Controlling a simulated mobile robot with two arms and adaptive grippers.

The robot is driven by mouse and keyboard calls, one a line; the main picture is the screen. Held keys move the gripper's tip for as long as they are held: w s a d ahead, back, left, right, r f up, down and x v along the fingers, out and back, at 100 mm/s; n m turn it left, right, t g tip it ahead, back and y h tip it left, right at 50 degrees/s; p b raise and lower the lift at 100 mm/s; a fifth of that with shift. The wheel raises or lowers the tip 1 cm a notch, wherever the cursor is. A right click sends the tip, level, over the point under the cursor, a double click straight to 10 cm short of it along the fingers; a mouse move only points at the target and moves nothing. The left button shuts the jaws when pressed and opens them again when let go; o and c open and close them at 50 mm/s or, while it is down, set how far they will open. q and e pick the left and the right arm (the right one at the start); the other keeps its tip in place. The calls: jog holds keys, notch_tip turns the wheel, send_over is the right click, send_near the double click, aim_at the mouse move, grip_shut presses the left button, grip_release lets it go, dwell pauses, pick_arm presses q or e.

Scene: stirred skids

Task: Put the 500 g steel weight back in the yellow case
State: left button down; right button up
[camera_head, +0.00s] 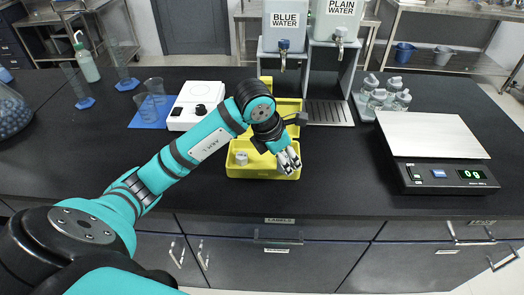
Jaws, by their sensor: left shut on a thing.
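The yellow case (234,171) stands open on the black bench, its lid raised at the back. A small silver weight (241,158) sits in the left part of its tray. My left gripper (288,161) reaches in from the left and is over the right part of the case. It is shut on a silver thing at its fingertips, which I take for the 500 g steel weight; the fingers mostly hide it and no marking is readable. I cannot tell if it touches the case floor. My right gripper is not in view.
A scale (440,177) reading 0 g stands at right. A white stirrer (196,106) and beakers (154,88) stand behind my arm. Water dispensers (287,30) and small bottles (384,97) are at the back. The bench front is clear.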

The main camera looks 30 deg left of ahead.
pick_arm(q)
jog(key=p, duration=0.2)
send_over(266, 161)
jog(key=s, duration=0.1)
jog(key=shift+s+a+f, duration=0.1)
jog(key=shift+a+f, duration=0.1)
jog(key=shift+f, duration=0.1)
jog(key=shift+a+f, duration=0.15)
notch_tip(266, 161, down, 3)
jog(key=shift+r+p, duration=0.1)
jog(key=shift+p, duration=0.45)
jog(key=shift+f, duration=0.25)
jog(key=shift+f, duration=0.1)
jog(key=c, duration=1.1)
grip_release()
jog(key=shift+o, duration=0.4)
